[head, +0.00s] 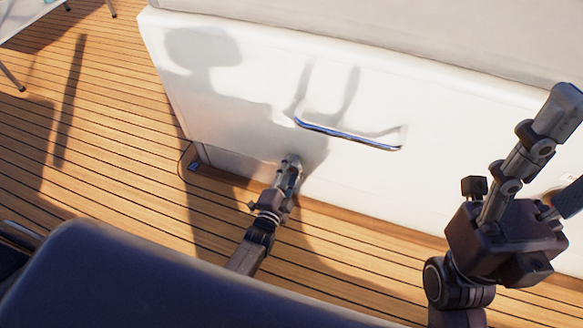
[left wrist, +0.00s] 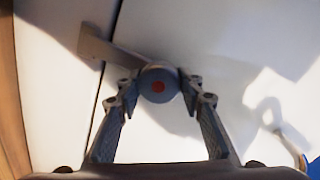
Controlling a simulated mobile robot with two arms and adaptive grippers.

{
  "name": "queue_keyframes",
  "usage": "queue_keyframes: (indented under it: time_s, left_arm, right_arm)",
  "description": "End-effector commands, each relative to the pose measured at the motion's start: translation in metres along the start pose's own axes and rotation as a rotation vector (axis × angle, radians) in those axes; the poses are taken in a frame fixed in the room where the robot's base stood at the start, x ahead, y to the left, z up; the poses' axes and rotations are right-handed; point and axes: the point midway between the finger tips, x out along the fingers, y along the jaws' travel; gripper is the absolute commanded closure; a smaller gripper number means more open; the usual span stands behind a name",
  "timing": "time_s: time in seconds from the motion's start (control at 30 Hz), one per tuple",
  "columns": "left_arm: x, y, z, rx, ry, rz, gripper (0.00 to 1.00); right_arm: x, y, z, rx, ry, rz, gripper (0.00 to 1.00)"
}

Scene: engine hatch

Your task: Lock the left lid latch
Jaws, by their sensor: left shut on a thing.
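The left lid latch shows in the left wrist view as a round grey knob (left wrist: 158,85) with a red dot. A flat grey bar (left wrist: 100,46) slants up and left from behind it, across a dark seam between two white panels. My left gripper (head: 290,165) is low at the white hatch front (head: 240,110). In the left wrist view its two fingertips (left wrist: 158,92) are shut on the knob from both sides. In the head view the gripper hides most of the latch. My right gripper (head: 556,165) is at the right edge, fingers apart, partly cut off.
A chrome handle (head: 348,134) runs across the hatch front, above and right of my left gripper. Planked wooden deck (head: 110,150) lies left and in front. A dark blue padded surface (head: 160,285) fills the lower left. Table legs (head: 12,77) stand at top left.

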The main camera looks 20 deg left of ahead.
Motion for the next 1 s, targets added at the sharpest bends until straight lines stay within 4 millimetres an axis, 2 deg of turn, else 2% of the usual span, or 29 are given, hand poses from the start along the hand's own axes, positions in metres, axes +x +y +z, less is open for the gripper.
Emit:
queue_keyframes:
  time_s: [0.33, 0.37, 0.5, 0.83, 1.0]
  left_arm:
    - [-0.001, 0.003, -0.002, 0.005, 0.002, 0.007, 0.89]
    - [-0.001, 0.003, -0.002, 0.005, 0.002, 0.007, 0.63]
    - [-0.001, 0.003, -0.001, 0.004, 0.001, 0.006, 0.48]
    - [-0.003, 0.001, 0.0, 0.003, 0.0, 0.003, 0.48]
    - [-0.02, 0.003, 0.0, 0.003, -0.001, 0.005, 0.48]
  right_arm:
    - [-0.001, 0.0, 0.0, 0.0, -0.001, 0.0, 0.47]
    - [-0.001, 0.0, 0.0, 0.0, -0.001, 0.0, 0.47]
    - [-0.001, 0.0, 0.001, 0.0, -0.002, 0.0, 0.47]
    - [-0.001, 0.001, 0.001, -0.002, -0.004, 0.002, 0.47]
    - [-0.001, 0.001, 0.001, -0.001, -0.003, 0.001, 0.47]
